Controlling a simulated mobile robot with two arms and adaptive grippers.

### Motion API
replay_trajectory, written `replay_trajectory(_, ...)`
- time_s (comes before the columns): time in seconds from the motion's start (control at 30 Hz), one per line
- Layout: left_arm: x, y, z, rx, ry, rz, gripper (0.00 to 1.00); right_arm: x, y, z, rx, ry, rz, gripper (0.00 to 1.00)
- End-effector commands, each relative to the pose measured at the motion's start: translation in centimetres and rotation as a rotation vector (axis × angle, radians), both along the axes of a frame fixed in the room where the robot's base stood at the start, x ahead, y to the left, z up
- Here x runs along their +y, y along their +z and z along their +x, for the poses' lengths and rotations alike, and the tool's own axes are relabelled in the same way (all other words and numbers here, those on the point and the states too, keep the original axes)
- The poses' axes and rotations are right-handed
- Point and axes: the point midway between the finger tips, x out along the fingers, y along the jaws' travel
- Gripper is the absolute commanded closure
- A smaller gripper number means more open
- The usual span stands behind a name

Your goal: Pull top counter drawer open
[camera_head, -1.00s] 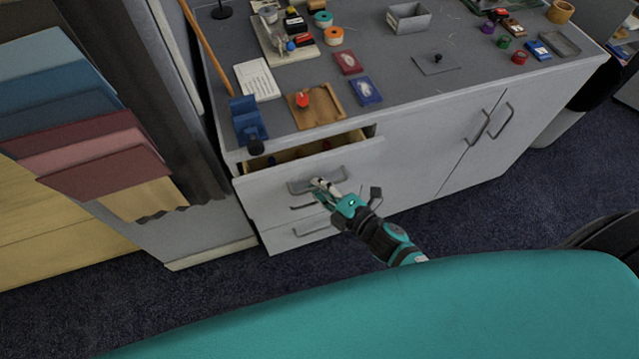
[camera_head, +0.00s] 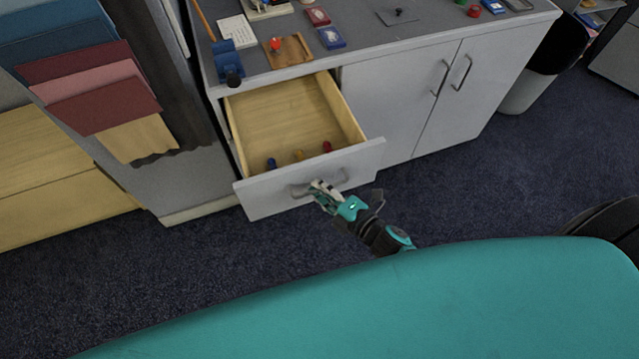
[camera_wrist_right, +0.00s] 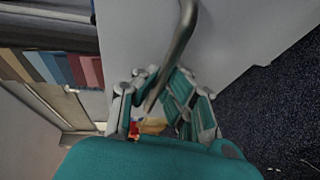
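The top counter drawer (camera_head: 262,201) is pulled far out of the grey counter, and its pale wooden inside shows. Its curved metal handle (camera_head: 340,179) is on the front panel. My right gripper (camera_head: 318,188) is at this handle. In the right wrist view, the handle bar (camera_wrist_right: 181,38) runs between the fingers of the gripper (camera_wrist_right: 160,95), which appear closed around it. The exact finger contact is partly hidden. My left gripper is in neither view.
Small blue (camera_head: 271,164), yellow (camera_head: 298,155) and red (camera_head: 327,146) items lie at the drawer's front end. The counter top (camera_head: 375,40) holds a blue vise (camera_head: 230,62) and a wooden tray (camera_head: 290,50). Dark carpet (camera_head: 480,180) lies clear in front.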

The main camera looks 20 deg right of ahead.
Motion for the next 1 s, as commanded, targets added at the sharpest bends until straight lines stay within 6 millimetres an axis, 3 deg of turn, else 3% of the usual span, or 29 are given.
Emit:
replay_trajectory(0.2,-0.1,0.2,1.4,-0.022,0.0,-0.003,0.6,0.0,0.3,0.1,-0.005,-0.002,0.008,1.0)
replay_trajectory(0.37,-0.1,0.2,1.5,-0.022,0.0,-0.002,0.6,0.0,0.3,0.1,-0.005,-0.002,0.008,1.0)
replay_trajectory(0.6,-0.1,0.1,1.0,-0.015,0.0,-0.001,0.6,0.0,0.2,0.0,-0.003,-0.002,0.005,0.69)
replay_trajectory(1.0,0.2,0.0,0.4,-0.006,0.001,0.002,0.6,-0.4,0.2,-0.9,0.001,-0.001,0.002,0.68)
